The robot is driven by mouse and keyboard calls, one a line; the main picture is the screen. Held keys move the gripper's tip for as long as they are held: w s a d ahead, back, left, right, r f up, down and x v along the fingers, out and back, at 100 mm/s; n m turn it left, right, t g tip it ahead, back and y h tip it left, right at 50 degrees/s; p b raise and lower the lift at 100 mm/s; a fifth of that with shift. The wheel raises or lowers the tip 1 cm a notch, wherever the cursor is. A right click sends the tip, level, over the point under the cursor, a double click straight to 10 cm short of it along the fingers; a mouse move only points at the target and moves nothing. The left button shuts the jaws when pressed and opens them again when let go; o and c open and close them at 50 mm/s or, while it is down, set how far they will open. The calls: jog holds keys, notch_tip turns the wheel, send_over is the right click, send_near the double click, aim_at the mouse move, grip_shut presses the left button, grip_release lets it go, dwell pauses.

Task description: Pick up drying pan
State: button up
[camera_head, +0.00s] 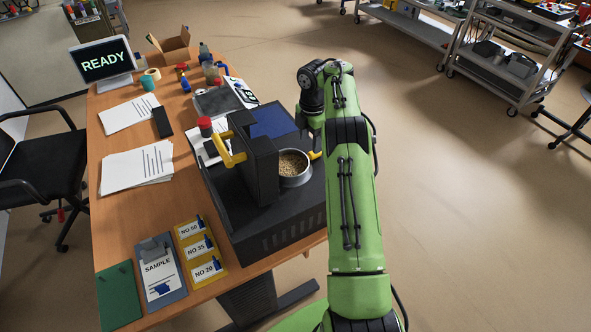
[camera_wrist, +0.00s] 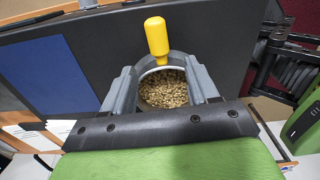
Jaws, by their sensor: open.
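The drying pan (camera_head: 294,176) is a round grey metal pan full of tan grains, sitting on the black machine (camera_head: 275,232). A short yellow handle sticks out from its rim. In the wrist view the pan shows its grains (camera_wrist: 163,92) and the yellow handle (camera_wrist: 156,38) points to the top of the picture. My gripper (camera_wrist: 162,70) is open, with its two grey fingers on either side of the pan in that picture. The yellow handle is beyond the fingertips. I cannot tell whether the fingers touch the pan.
A black upright part of the machine (camera_head: 252,158) with a yellow lever (camera_head: 230,150) stands left of the pan. Papers (camera_head: 137,165), colored sample cards (camera_head: 195,248) and a clipboard (camera_head: 160,272) lie on the wooden table.

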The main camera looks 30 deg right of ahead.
aim_at(310, 154)
notch_tip(310, 154, down, 6)
jog(key=shift+f+b, duration=0.1)
jog(key=shift+b, duration=0.65)
jog(key=shift+c, duration=0.5)
grip_shut()
